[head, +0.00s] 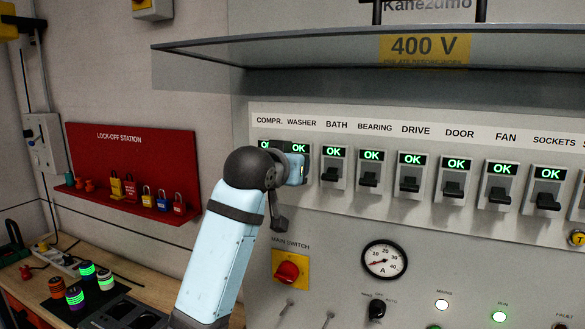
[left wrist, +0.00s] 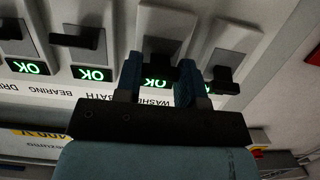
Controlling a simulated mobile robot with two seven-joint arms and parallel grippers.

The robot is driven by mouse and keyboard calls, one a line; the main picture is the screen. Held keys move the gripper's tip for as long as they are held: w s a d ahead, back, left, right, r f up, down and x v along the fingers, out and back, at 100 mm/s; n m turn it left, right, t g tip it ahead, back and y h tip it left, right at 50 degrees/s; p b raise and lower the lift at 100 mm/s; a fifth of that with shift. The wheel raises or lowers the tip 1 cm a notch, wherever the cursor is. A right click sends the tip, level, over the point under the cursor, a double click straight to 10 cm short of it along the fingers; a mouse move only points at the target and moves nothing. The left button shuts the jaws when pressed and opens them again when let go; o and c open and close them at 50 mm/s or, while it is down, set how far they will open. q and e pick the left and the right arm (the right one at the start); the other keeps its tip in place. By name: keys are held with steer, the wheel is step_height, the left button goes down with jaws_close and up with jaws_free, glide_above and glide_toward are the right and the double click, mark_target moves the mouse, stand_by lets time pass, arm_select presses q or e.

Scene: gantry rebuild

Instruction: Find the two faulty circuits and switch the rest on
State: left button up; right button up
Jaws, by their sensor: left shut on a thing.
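My left gripper (head: 297,168) is at the Washer switch on the panel, below the Washer label. In the left wrist view the fingers stand either side of the Washer lever (left wrist: 160,68) and are shut on it. The Compr. lever (left wrist: 222,80) is just beside it, closer to the label strip than the Bath lever (left wrist: 74,40). To the right, Bath (head: 334,174), Bearing (head: 368,180), Drive (head: 409,185), Door (head: 455,190), Fan (head: 499,197) and Sockets (head: 548,202) have black levers and green OK displays. My arm hides most of the Compr. and Washer switches. My right gripper is out of view.
A glass hood (head: 330,50) juts out above the switches. Below are the red main switch (head: 288,271), an ammeter (head: 384,260) and lit lamps (head: 442,305). At left, a red lock-off station (head: 130,150) holds padlocks, above a bench with green-lit banded cylinders (head: 75,297).

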arm_select(q)
steer(key=shift+r, duration=0.1)
stand_by(0.4)
steer(key=o, duration=0.9)
steer(key=shift+o, duration=0.2)
steer(key=b+v, duration=0.3)
steer(key=v, duration=1)
steer(key=shift+s+r, duration=0.3)
steer(key=shift+s, duration=0.05)
steer(key=shift+a+f, duration=0.1)
